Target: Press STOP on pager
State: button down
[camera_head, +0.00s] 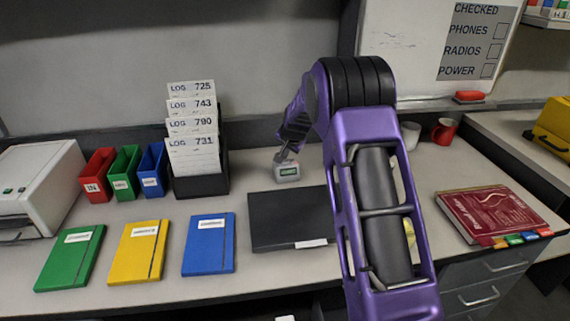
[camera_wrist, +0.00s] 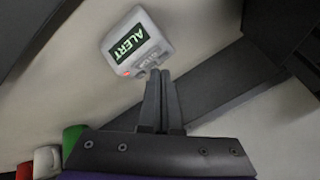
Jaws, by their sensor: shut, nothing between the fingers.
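The pager (camera_head: 287,171) is a small light-grey device on the desk, behind the closed black laptop-like slab (camera_head: 290,217). In the wrist view the pager (camera_wrist: 138,45) has a green screen reading ALERT and a small red light at its lower left corner. My gripper (camera_head: 287,153) is shut and empty, right at the pager's rear edge. In the wrist view my gripper's fingertips (camera_wrist: 161,74) are together beside the pager's button edge, next to a grey button whose label is hard to read. I cannot tell whether they touch it.
A black holder with LOG cards (camera_head: 203,185) stands left of the pager, beside blue (camera_head: 152,172), green (camera_head: 125,174) and red bins. Green, yellow and blue notebooks lie in front.

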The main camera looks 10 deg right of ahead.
aim_at(284, 163)
jog(key=shift+f, duration=0.1)
jog(key=shift+s+f, duration=0.1)
jog(key=shift+f, duration=0.25)
jog(key=shift+f, duration=0.3)
dwell(0.6)
jog(key=shift+r, duration=0.1)
jog(key=shift+r+p, duration=0.35)
jog(key=shift+r, duration=0.3)
jog(key=shift+r, duration=0.15)
jog(key=shift+w+r+p, duration=0.25)
jog(key=shift+r+p, duration=0.6)
jog(key=shift+r, duration=0.35)
jog(key=shift+w+r+p, duration=0.25)
jog(key=shift+r+p, duration=0.6)
jog(key=shift+r, duration=0.3)
